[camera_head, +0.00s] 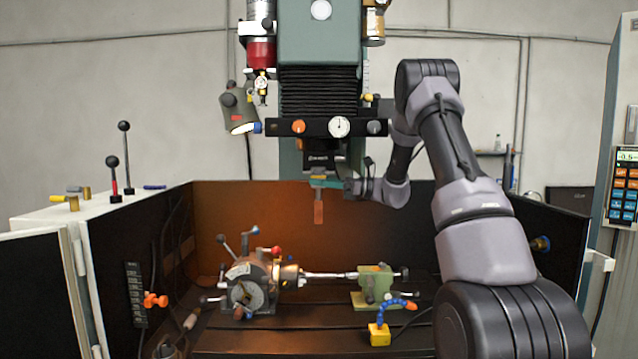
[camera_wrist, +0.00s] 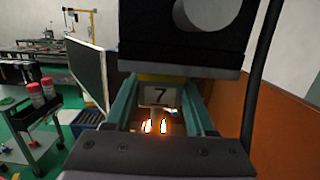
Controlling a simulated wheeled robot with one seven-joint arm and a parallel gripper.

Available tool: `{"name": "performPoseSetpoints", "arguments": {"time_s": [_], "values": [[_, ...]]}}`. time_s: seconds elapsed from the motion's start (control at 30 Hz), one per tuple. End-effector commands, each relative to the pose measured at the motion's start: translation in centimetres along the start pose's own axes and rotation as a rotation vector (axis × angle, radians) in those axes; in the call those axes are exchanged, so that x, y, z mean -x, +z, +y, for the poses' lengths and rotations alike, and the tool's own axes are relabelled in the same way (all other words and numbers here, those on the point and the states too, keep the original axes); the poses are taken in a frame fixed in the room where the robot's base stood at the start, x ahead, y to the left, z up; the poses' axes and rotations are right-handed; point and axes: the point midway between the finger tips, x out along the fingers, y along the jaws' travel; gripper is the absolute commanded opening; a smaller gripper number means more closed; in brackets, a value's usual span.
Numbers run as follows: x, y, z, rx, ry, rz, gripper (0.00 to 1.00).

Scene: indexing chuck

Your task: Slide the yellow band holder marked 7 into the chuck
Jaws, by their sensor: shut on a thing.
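My gripper (camera_head: 325,183) is at the middle of the head view, just below a dark labelled block, which looks like the chuck (camera_head: 325,160), under the machine head. In the wrist view my teal fingers (camera_wrist: 160,110) are shut on a holder with a plate marked 7 (camera_wrist: 160,95). Its yellow band (camera_wrist: 160,76) shows above the plate, right under the lower edge of a dark block (camera_wrist: 180,50). I cannot tell whether the holder's top is inside that block. A reddish strip (camera_head: 318,212) hangs below my fingers in the head view.
An indexing head (camera_head: 245,285) with levers and a green tailstock (camera_head: 373,284) stand on the machine table below. A blue hose on a yellow base (camera_head: 379,334) is in front. Dark panels enclose the sides. A cart (camera_wrist: 40,120) shows in the wrist view.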

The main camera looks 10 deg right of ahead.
Motion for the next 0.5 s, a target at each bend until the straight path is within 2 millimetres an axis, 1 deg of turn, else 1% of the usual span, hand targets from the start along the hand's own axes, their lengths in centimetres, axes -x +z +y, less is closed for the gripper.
{"name": "performPoseSetpoints", "arguments": {"time_s": [0.5], "values": [[-0.04, 0.2, -1.03, 0.002, 0.0, -0.003, 0.0]]}}
